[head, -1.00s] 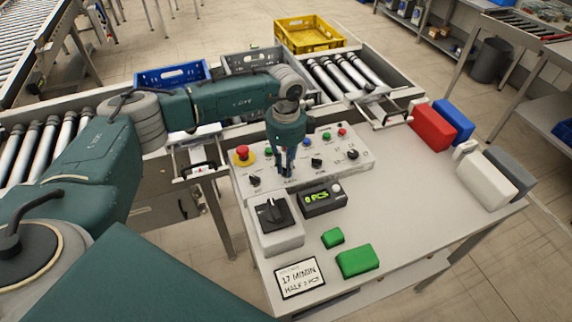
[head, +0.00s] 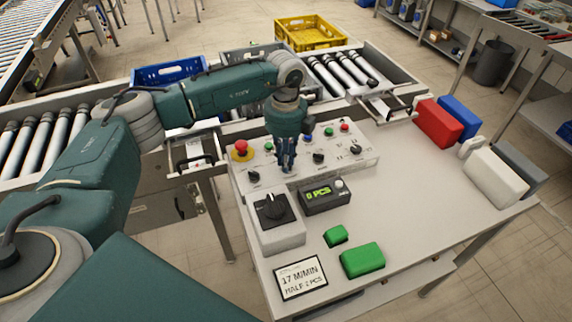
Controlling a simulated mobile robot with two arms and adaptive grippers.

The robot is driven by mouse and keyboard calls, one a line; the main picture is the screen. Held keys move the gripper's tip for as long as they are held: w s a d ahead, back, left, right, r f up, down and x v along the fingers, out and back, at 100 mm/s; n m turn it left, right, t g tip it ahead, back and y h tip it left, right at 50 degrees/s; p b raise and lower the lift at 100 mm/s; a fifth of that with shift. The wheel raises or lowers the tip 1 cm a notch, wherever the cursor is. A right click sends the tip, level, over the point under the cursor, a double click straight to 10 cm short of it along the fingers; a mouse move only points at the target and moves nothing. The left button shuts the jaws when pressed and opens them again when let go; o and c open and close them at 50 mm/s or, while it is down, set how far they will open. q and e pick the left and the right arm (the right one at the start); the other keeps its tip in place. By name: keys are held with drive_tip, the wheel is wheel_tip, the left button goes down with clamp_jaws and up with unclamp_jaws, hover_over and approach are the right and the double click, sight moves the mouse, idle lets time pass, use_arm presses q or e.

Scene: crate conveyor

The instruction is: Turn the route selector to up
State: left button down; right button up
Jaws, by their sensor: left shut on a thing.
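The pale control panel (head: 335,167) stands at the back of the table, with several small black knobs and coloured buttons. My left gripper (head: 287,168) points down at the middle of the panel, between the left black knob (head: 253,177) and the middle black knob (head: 318,157). It is shut on a small panel knob that its fingers hide. I cannot read the panel labels, so I cannot tell which knob is the route selector or where the held one points. My right gripper is not in view.
A red stop button (head: 241,149) is left of the gripper. Roller conveyors and crates (head: 310,34) lie behind. The table's right middle is clear.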

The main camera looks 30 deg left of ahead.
use_arm(q)
drive_tip(key=m+b, duration=0.1)
drive_tip(key=m, duration=0.1)
drive_tip(key=m+b, duration=0.2)
drive_tip(key=m, duration=0.1)
drive_tip(key=shift+w+a+f+m, duration=0.1)
drive_tip(key=shift+w+m, duration=0.05)
drive_tip(key=shift+m, duration=0.15)
drive_tip(key=shift+m+b, duration=0.85)
drive_tip(key=shift+m, duration=0.35)
drive_tip(key=shift+m+b, duration=0.5)
drive_tip(key=shift+m, duration=1)
drive_tip(key=shift+r, duration=0.2)
drive_tip(key=c, duration=1.7)
unclamp_jaws()
wheel_tip(320, 180, up, 12)
drive_tip(key=shift+f, duration=0.1)
